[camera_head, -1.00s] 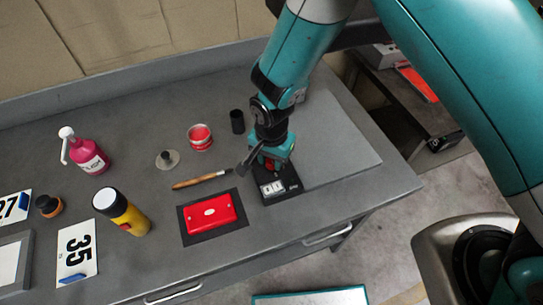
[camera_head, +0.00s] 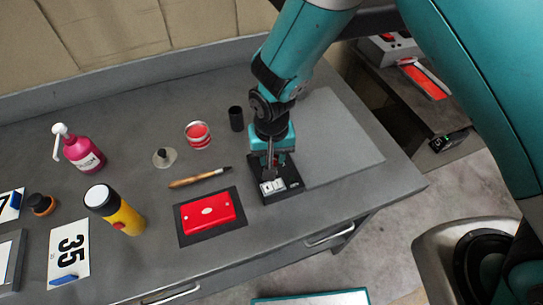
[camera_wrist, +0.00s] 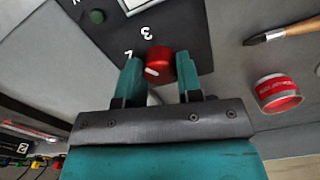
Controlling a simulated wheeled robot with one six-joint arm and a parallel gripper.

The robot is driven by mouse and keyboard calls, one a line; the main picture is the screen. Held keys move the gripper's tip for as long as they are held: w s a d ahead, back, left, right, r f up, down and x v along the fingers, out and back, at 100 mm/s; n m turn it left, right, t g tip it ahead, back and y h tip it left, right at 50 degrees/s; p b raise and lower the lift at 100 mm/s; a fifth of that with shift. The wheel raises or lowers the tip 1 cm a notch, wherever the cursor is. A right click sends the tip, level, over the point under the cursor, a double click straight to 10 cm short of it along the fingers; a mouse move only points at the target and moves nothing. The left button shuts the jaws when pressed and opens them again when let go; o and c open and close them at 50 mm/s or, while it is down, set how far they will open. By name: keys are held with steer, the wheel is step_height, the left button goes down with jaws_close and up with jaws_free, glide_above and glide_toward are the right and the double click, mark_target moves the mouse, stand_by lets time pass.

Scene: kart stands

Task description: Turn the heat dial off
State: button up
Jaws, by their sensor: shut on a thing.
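The heat dial is a red round knob (camera_wrist: 159,63) with a white mark on its face, on a dark panel (camera_wrist: 195,22) with printed numerals. A "3" is readable beside it; another numeral is partly covered. My gripper (camera_wrist: 159,76) is shut on the dial, one teal finger on each side. In the head view the dark control box (camera_head: 291,183) sits near the table's front edge. My gripper (camera_head: 270,165) points down onto it and hides most of the dial there.
A green button (camera_wrist: 97,16) is on the panel. A grey mat (camera_head: 340,145) to the right is bare.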

steer(key=n+b, duration=0.2)
steer(key=n, duration=0.5)
steer(key=shift+w+a, duration=0.1)
steer(key=n, duration=0.4)
steer(key=shift+b, duration=0.4)
steer(key=n, duration=0.3)
steer(key=shift+n+b, duration=0.3)
steer(key=n, duration=0.3)
steer(key=shift+n, duration=0.3)
steer(key=n+b, duration=0.1)
steer(key=n, duration=0.2)
steer(key=shift+r+n, duration=0.1)
steer(key=shift+n, duration=0.2)
steer(key=n, duration=0.3)
steer(key=shift+n, duration=0.3)
steer(key=shift+n+b, duration=0.3)
steer(key=shift+n, duration=1.6)
